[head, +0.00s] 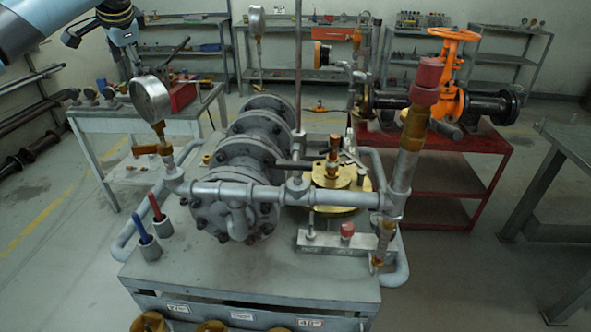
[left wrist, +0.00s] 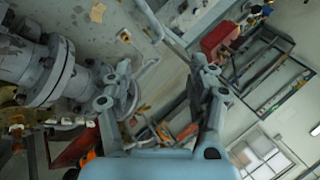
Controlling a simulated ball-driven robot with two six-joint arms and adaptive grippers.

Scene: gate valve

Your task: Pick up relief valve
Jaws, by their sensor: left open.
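A tall brass fitting with a red cap (head: 421,100), which looks like the relief valve, stands slightly tilted on the right end of the grey pipework in the head view. I cannot make it out in the left wrist view. My left gripper (head: 102,52) is at the upper left of the head view, far from this fitting. It is open and empty; its two spread fingers also show in the left wrist view (left wrist: 157,85). My right gripper is in neither view.
A grey bench (head: 250,275) carries flanged pipes, a pressure gauge (head: 151,100) and a brass flange (head: 335,190). An orange valve (head: 450,75) stands on a red table (head: 478,139) behind. A grey side table (head: 95,158) holds a red toolbox (head: 183,95).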

